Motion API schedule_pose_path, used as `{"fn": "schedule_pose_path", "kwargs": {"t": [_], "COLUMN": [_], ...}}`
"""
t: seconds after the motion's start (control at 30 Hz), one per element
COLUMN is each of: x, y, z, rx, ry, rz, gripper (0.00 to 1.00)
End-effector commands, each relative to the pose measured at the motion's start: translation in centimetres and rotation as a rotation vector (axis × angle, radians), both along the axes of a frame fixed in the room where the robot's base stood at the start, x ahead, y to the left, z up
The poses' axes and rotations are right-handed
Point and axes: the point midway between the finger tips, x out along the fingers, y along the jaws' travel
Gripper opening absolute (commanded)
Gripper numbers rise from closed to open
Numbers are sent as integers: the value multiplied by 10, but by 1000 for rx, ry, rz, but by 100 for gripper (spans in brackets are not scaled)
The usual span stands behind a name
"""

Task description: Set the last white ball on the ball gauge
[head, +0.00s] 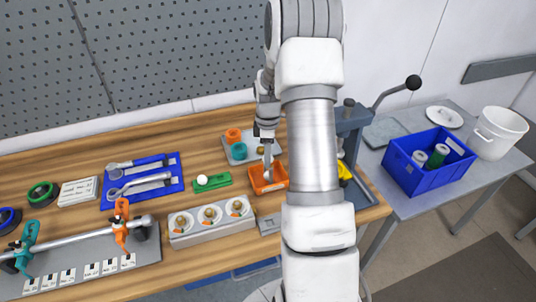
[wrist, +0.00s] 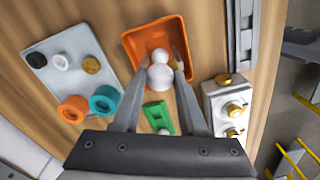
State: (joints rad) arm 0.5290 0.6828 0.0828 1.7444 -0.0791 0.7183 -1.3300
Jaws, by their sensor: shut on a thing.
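My gripper (wrist: 160,74) is shut on a white ball (wrist: 160,79), with one finger on each side of it. It is over the orange tray (wrist: 138,43), low at the tray in the head view (head: 281,186). A second white rounded shape (wrist: 160,56) shows just beyond the held ball in the wrist view; I cannot tell whether they touch. The green ball gauge (head: 217,182) lies on the bench left of the tray, with one white ball (head: 202,180) at its left end. In the wrist view the gauge (wrist: 153,110) shows between my fingers, partly hidden by my gripper.
A grey tray (wrist: 45,75) holds orange and teal rings and small discs. A grey block with round dials (head: 210,230) stands in front of the gauge. A blue tool mat (head: 125,200) lies left. A press with a lever (head: 412,82) stands right, partly behind my arm.

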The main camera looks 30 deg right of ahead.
Motion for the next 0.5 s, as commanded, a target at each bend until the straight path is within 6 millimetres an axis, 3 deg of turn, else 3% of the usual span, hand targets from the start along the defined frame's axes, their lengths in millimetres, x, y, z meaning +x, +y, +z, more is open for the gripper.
{"fn": "schedule_pose_path", "kwargs": {"t": [0.43,0.47,0.5], "x": [0,0,0], "y": [0,0,0], "z": [-4,-4,-4], "rx": [0,1,1], "ry": [0,1,1], "rz": [0,0,0], "gripper": [0,44,51]}}
